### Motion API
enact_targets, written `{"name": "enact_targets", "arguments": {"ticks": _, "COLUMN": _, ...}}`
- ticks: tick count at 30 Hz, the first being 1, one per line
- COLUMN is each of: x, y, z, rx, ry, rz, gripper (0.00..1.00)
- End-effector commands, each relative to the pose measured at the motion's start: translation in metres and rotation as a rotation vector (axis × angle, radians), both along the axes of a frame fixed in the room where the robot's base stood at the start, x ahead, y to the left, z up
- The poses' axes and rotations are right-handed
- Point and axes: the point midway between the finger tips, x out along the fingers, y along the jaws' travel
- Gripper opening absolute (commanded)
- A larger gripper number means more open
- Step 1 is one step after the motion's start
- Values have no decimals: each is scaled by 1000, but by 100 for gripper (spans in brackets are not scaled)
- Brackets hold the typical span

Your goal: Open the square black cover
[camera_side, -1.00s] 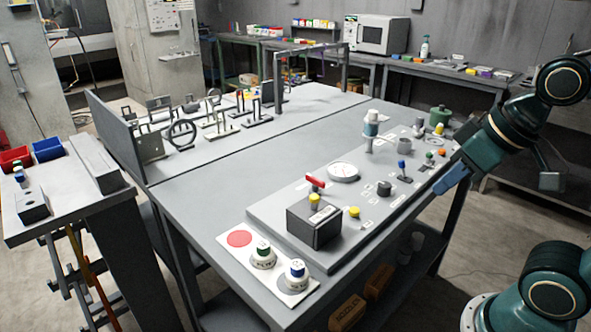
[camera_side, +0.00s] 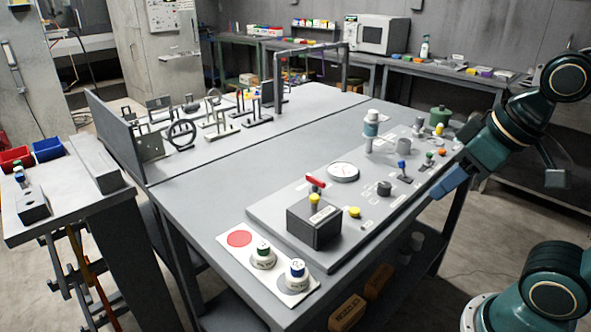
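A square black cover (camera_side: 313,226), box-shaped with a pale label on top, sits on the grey raised panel (camera_side: 275,218) near its front left end. It appears closed, and what is under it is hidden. A yellow knob (camera_side: 315,199) and a red handle (camera_side: 316,182) show at its top and just behind it. My gripper (camera_side: 440,190) is at the right edge of the table, to the right of the cover and well apart from it. Its blue fingers are seen edge-on, and I cannot tell whether they are apart. I see nothing held.
A round white gauge (camera_side: 343,171), a dark knob (camera_side: 384,188), a yellow button (camera_side: 355,212) and a blue-topped lever (camera_side: 402,166) stand on the panel around the cover. Two capped pots (camera_side: 263,255) stand on a white plate at the front. The table's middle is clear.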

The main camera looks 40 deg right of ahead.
Motion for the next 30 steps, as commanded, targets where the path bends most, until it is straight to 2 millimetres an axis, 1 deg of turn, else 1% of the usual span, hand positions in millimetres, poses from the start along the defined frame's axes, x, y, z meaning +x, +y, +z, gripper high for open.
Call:
{"name": "enact_targets", "arguments": {"ticks": 5, "x": 16, "y": 2, "z": 10, "rx": -5, "ry": 38, "rz": 19, "gripper": 41}}
{"name": "enact_targets", "arguments": {"ticks": 8, "x": 30, "y": 4, "z": 17, "rx": -9, "ry": 70, "rz": 34, "gripper": 41}}
{"name": "enact_targets", "arguments": {"ticks": 13, "x": 59, "y": 8, "z": 29, "rx": -18, "ry": 132, "rz": 67, "gripper": 41}}
{"name": "enact_targets", "arguments": {"ticks": 18, "x": 91, "y": 13, "z": 37, "rx": -26, "ry": 195, "rz": 99, "gripper": 41}}
{"name": "enact_targets", "arguments": {"ticks": 24, "x": 130, "y": 21, "z": 39, "rx": -36, "ry": 270, "rz": 138, "gripper": 41}}
{"name": "enact_targets", "arguments": {"ticks": 30, "x": 169, "y": 30, "z": 34, "rx": -45, "ry": 344, "rz": 178, "gripper": 41}}
